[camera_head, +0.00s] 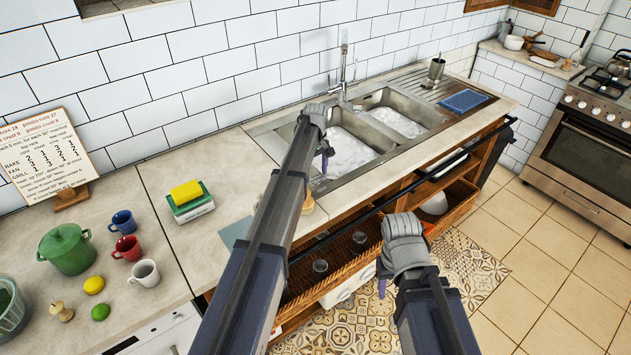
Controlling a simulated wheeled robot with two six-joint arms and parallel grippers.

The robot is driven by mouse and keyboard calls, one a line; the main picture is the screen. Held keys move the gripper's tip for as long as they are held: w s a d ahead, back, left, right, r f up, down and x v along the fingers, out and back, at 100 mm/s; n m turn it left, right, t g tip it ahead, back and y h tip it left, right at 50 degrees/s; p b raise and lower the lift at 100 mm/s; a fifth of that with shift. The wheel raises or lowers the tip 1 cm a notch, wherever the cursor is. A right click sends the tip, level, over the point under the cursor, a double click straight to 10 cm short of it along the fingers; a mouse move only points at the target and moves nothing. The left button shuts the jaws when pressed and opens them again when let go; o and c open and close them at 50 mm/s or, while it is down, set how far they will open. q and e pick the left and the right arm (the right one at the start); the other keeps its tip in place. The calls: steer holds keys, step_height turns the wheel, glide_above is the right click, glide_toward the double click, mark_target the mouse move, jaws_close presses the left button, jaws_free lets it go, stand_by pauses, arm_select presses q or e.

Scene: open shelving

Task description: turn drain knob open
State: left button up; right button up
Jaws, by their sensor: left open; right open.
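The steel double sink (347,178) is set in the counter, with pale, foamy-looking contents in the left basin (345,152) and the right basin (398,122). The tap (343,75) rises behind it. I cannot make out a drain knob; my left arm covers part of the sink's left side. My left gripper (326,158) is over the left basin's near left part, open, with its purple fingertips pointing down and nothing seen between them. My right gripper (382,286) is in front of the counter, below its edge, open and apparently empty.
A sponge (186,192) on a green-and-white box stands left of the sink. A green pot (66,248), several mugs and fruit stand further left. A dark rail (440,165) runs along the counter front above a wicker shelf (335,282). A blue sponge-like pad (463,101) lies on the drainboard.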

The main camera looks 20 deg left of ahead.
arm_select(q)
steer(key=shift+f, duration=0.5)
steer(key=shift+r, duration=0.1)
steer(key=shift+c, duration=0.2)
jaws_close()
